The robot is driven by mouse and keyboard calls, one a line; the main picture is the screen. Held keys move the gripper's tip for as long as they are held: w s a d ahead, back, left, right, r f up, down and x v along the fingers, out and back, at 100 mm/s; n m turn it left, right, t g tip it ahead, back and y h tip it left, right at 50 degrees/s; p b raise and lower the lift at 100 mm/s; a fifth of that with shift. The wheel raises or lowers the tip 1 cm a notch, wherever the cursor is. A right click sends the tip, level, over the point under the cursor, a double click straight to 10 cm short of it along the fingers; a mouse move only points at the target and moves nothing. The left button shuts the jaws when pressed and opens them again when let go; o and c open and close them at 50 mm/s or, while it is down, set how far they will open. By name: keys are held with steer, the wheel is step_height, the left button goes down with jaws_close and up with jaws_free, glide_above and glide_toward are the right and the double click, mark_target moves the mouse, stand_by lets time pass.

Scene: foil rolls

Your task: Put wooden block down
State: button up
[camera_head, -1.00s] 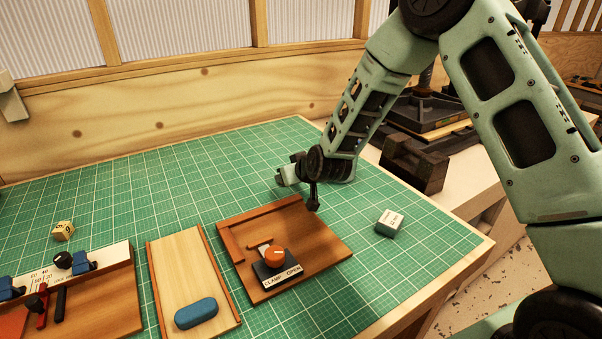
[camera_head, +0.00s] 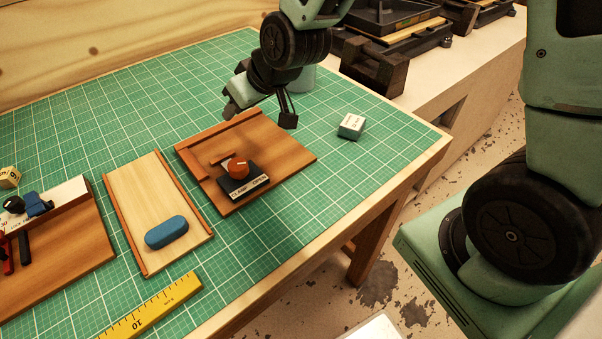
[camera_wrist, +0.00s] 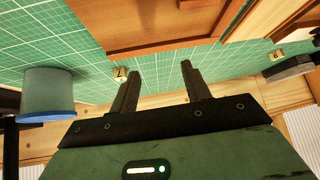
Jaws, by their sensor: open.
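A small pale wooden block with a dark mark (camera_wrist: 120,73) sits on the green mat just beyond one fingertip in the wrist view. In the head view I cannot make it out; my arm may hide it. A similar numbered block (camera_wrist: 277,55) lies farther right in the wrist view. A yellowish cube (camera_head: 9,177) stands at the head view's left edge. My gripper (camera_head: 262,112) is near the far edge of the brown clamp board (camera_head: 285,158). Its fingers (camera_wrist: 160,80) are apart with nothing between them in the wrist view.
The clamp (camera_head: 238,178) has an orange knob. A blue rounded piece (camera_head: 167,232) lies on a pale railed board (camera_head: 150,190). A white-green box (camera_head: 351,125) sits right, a yellow ruler (camera_head: 152,308) in front. A cylinder (camera_wrist: 48,95) stands beside my gripper.

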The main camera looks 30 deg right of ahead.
steer(key=s+r+n+g+h, duration=0.1)
steer(key=s+g, duration=0.2)
steer(key=s, duration=1)
steer(key=s+a+r+n+g+h, duration=0.1)
steer(key=s+g, duration=0.3)
steer(key=s, duration=1)
steer(key=shift+r+n+h, duration=0.4)
steer(key=shift+r+n, duration=0.25)
steer(key=shift+n, duration=0.15)
steer(key=shift+w, duration=0.1)
